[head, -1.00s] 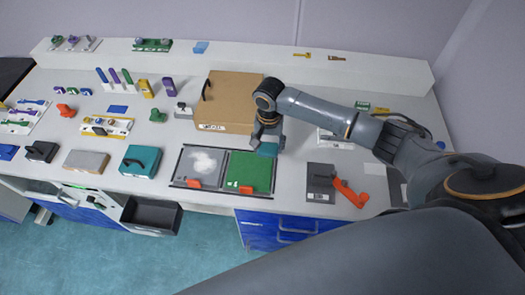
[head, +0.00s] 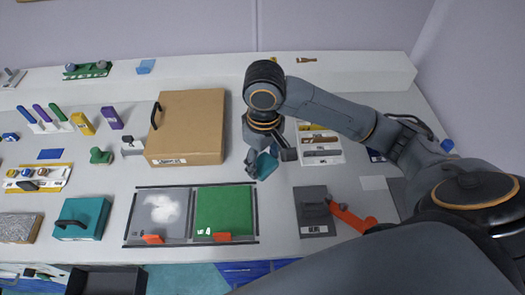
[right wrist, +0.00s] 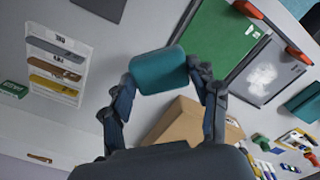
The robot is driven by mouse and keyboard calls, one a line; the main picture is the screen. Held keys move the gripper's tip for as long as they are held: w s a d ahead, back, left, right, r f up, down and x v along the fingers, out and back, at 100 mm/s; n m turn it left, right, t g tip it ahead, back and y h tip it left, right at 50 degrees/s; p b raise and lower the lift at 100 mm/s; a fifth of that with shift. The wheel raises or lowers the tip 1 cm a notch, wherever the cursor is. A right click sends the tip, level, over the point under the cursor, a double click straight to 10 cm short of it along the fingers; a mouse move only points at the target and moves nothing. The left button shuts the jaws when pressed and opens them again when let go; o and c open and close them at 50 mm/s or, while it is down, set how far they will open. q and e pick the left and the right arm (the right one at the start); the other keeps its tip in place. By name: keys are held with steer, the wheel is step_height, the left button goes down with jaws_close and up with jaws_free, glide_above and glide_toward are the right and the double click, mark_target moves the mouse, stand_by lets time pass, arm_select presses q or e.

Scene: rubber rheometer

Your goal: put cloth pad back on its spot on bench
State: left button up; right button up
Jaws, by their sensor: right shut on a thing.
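The cloth pad is a small teal pad (head: 265,167), and it also shows in the right wrist view (right wrist: 158,70). My right gripper (head: 260,163) is shut on it, with one finger at each side of the pad in the right wrist view (right wrist: 163,78). The pad is held above the bench (head: 272,205), off the back right corner of the green mat (head: 225,208). A flat blue patch (head: 50,154) lies on the bench at the left. I cannot tell which place is the pad's spot. My left gripper is out of view.
A cardboard box (head: 188,125) stands left of my right gripper. A grey panel with a white smear (head: 163,212) adjoins the green mat. A dark grey plate (head: 314,212) with an orange handle (head: 350,217) lies to the right. A white tool board (head: 320,148) lies behind it.

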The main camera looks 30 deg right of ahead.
steer(key=w, duration=0.1)
steer(key=w+d+f, duration=0.1)
steer(key=w, duration=0.1)
steer(key=shift+d+f+p, duration=0.1)
steer(key=shift+d+p, duration=0.05)
steer(key=shift+p, duration=0.2)
steer(key=w+d+f, duration=0.1)
steer(key=w+f, duration=0.1)
steer(key=w, duration=0.1)
steer(key=w+d+f+p, duration=0.1)
steer(key=w+f, duration=0.1)
steer(key=f, duration=0.1)
steer(key=w+d+f, duration=0.1)
steer(key=w+f, duration=0.1)
steer(key=w, duration=0.1)
steer(key=shift+w+d+f+p, duration=0.3)
steer(key=shift+w+d+f, duration=0.05)
steer(key=shift+d+f, duration=0.05)
steer(key=shift+w+f, duration=0.15)
steer(key=shift+f, duration=0.05)
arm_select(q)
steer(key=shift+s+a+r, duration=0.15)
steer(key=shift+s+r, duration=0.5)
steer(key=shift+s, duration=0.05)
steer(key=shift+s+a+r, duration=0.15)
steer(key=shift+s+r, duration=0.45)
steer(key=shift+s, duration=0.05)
arm_select(e)
steer(key=shift+w+d+f, duration=0.1)
steer(key=shift+f, duration=1.6)
